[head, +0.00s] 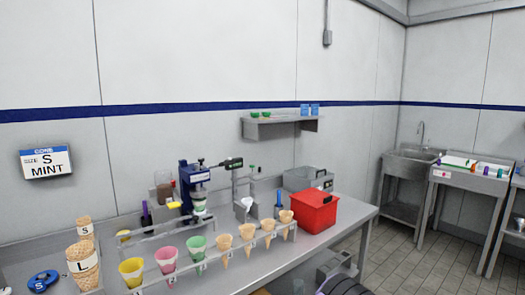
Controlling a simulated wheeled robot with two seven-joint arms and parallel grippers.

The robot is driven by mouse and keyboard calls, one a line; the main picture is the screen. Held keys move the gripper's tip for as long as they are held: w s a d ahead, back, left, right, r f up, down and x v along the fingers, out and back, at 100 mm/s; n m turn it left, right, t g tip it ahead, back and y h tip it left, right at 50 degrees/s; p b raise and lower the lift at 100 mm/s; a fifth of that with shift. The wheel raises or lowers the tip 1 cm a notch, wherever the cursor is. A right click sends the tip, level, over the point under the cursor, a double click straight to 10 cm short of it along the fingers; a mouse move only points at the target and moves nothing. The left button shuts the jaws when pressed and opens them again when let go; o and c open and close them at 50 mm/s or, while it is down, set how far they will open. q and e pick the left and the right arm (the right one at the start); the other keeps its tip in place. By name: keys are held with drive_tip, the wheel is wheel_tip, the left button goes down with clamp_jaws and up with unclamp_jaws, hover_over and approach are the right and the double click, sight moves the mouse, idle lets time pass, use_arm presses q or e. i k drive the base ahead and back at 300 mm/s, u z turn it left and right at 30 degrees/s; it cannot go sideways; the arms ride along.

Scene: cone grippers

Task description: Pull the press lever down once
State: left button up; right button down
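A blue press (185,178) stands on the steel counter, near the back wall. Its lever (230,163) sticks out to the right, roughly level, and ends in a dark grip with a small green mark. A whitish-green cup or cone (198,205) sits under the press head; its exact shape is too small to tell. Neither of my grippers can be made out in the head view, and nothing touches the lever.
A rack (215,262) of coloured and plain cones lines the counter's front. A red box (315,212) stands to its right. Stacked cones (83,265) and a blue ring (43,283) are at left. A wall sign (46,162) reads S MINT. A shelf (280,126) hangs above.

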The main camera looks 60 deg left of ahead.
sight(225, 163)
drive_tip(key=i, duration=1.8)
drive_tip(key=u, duration=4)
